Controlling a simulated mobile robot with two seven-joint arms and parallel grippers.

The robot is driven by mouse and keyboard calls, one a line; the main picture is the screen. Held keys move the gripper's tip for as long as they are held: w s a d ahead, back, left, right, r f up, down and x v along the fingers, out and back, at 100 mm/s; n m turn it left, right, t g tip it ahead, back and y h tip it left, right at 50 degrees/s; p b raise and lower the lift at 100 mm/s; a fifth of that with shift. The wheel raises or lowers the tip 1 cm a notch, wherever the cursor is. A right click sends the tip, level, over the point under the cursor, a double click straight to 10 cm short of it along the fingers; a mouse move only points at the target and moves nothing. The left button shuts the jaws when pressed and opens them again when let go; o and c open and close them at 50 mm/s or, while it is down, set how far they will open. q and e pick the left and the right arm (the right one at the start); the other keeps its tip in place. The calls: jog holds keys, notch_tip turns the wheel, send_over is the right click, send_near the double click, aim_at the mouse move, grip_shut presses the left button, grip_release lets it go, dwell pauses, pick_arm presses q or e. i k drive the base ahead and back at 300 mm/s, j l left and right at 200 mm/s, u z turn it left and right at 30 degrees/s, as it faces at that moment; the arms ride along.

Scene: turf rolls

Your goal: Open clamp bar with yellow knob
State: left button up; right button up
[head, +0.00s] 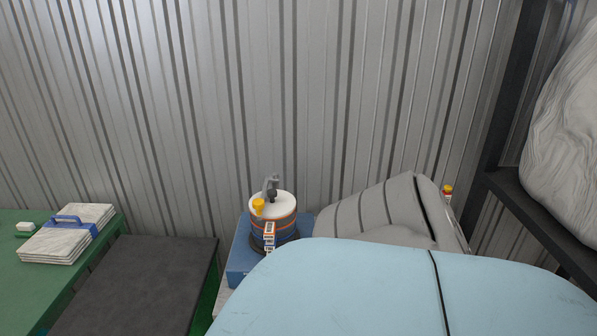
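I cannot make out a clamp bar with a yellow knob for certain. A small yellow knob or cap (258,206) sits on the white top of a round canister (272,226) with a grey handle and orange and dark bands. Another small red and yellow piece (447,190) shows at the right, beside a grey ribbed cover or bag (375,213). Neither of my grippers is in view.
A large light-blue rounded shape (350,290) with a dark seam fills the front. The canister stands on a blue box (240,262). Left are a dark mat (140,285) and a green table (45,295) with folded sheets (55,246). A dark rack (550,215) holds a wrapped bundle (565,135).

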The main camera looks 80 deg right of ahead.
aim_at(259, 203)
jog(key=z, duration=2.1)
